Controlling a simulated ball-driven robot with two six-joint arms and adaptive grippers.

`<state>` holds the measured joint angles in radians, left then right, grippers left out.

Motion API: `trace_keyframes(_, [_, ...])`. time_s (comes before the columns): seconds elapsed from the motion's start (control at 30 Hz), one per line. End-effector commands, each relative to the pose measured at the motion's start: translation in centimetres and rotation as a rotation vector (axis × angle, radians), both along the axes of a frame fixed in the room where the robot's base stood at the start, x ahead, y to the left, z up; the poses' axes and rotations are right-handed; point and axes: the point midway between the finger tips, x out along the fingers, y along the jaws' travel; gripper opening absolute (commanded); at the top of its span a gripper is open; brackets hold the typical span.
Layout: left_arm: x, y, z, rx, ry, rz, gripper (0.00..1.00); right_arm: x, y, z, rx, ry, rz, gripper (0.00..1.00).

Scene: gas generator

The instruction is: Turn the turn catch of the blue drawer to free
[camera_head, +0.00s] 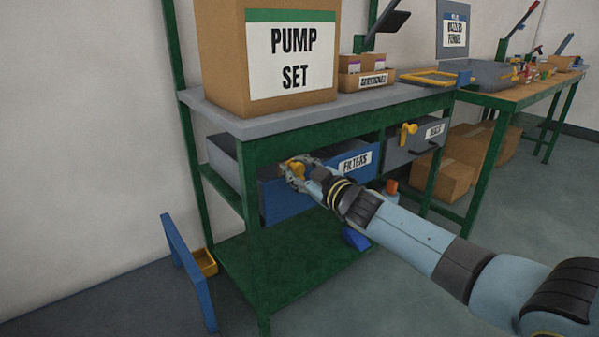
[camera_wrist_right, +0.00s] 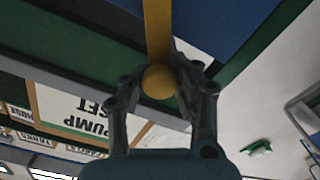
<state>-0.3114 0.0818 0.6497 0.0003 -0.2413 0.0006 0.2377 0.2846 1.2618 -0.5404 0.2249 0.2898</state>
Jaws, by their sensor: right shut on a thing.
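The blue drawer (camera_head: 279,203) labelled FILTERS sits under the grey bench top on its left side. Its yellow turn catch (camera_head: 297,168) is at the upper front, partly hidden by my right gripper (camera_head: 296,174). In the right wrist view, my right gripper (camera_wrist_right: 160,88) is shut on the catch's round yellow knob (camera_wrist_right: 158,81). A yellow bar (camera_wrist_right: 158,32) runs from the knob across the frame edge and the blue front. My left gripper does not show.
A PUMP SET box (camera_head: 215,60) stands on the bench top (camera_head: 260,123). A grey drawer (camera_head: 400,152) with its own yellow catch (camera_head: 408,132) is to the right. A blue panel (camera_head: 190,270) stands on the floor at left.

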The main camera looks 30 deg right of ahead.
Motion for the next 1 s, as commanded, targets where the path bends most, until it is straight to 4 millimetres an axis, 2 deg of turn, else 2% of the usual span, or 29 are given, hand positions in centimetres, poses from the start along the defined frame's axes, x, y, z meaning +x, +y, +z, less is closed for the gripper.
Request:
trace_keyframes(0.03, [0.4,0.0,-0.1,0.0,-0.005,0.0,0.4,-0.3,0.1,-0.6,-0.041,0.004,0.001,0.0])
trace_keyframes(0.2, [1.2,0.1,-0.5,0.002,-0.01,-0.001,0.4,-0.4,0.1,-0.7,-0.203,-0.008,0.002,0.0])
trace_keyframes(0.53, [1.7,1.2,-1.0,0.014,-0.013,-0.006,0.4,-0.4,0.2,-0.9,-0.515,-0.031,0.004,0.0])
trace_keyframes(1.0, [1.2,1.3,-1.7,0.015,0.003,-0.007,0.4,-0.4,0.2,-1.1,-0.9,-0.061,0.006,0.0])
